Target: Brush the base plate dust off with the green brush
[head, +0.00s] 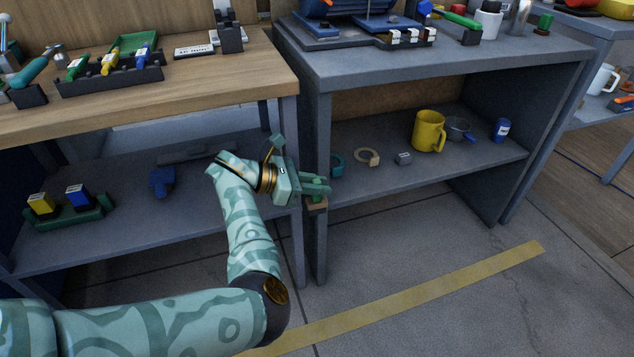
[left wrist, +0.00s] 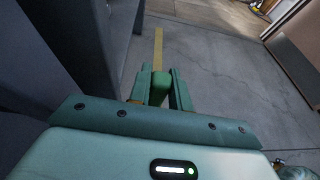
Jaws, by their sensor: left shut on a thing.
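My left gripper (head: 317,188) is shut on the green brush, in front of the post between the two benches. The brush's tan lower part (head: 316,205) shows below the fingers. In the left wrist view the brush's green handle (left wrist: 160,84) sits between the two fingers (left wrist: 163,88). The dark base plate (head: 308,40) lies on top of the grey bench, under a blue machine cut off by the top edge. It is up and away from the gripper. I cannot make out dust on it. My right gripper is not in view.
The grey bench's lower shelf holds a yellow mug (head: 428,131), rings and small items. A green-handled tool (head: 455,15) and a white cup (head: 487,22) stand right of the plate. The wooden bench (head: 215,75) is at left. The floor with a yellow stripe (head: 430,292) is clear.

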